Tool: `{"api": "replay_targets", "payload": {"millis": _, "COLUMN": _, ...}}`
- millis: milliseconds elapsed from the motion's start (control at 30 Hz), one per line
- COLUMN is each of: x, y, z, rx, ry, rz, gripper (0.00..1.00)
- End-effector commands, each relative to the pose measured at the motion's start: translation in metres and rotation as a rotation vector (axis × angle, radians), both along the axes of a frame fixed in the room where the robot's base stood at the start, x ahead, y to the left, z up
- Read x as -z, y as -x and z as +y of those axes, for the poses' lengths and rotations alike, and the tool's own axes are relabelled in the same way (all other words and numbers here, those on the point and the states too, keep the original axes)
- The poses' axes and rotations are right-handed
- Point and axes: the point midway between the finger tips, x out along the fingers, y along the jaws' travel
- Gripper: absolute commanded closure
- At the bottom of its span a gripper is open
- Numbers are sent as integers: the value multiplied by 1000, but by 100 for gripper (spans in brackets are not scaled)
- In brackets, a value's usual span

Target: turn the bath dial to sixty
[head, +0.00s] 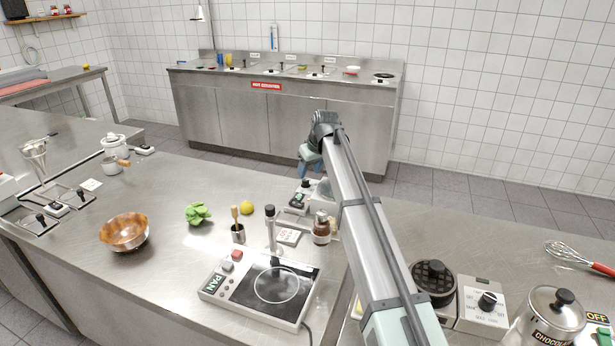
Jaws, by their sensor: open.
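My gripper (309,170) is at the far end of my arm, pointing down above the back edge of the counter. It is open, and nothing shows between its fingers. Just below it stands a small grey unit (297,207) with a black knob (305,184) and a green switch. My arm hides part of this unit and what stands to its right. Another dial, a black knob (487,301) on a pale box, is at the front right. The markings on both are too small to read, and I cannot tell for certain which is the bath dial.
A brown bottle (321,232) and a card (288,235) stand close in front of the unit. A hot plate (265,290), a copper bowl (124,234) and a lemon (247,208) are to the left. A lidded pot (552,318) and a whisk (570,252) are at right.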

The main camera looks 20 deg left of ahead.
Motion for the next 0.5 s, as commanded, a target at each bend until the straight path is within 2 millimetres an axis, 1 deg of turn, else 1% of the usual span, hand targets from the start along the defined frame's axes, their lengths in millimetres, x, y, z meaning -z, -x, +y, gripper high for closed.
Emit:
{"api": "replay_targets", "payload": {"millis": 33, "x": -11, "y": 3, "z": -4, "rx": 0, "ry": -2, "rz": -3, "gripper": 48}}
{"api": "replay_targets", "payload": {"millis": 300, "x": -57, "y": 14, "z": -19, "rx": 0, "ry": -1, "rz": -2, "gripper": 48}}
{"api": "replay_targets", "payload": {"millis": 500, "x": -77, "y": 19, "z": -26, "rx": 0, "ry": -1, "rz": -1, "gripper": 48}}
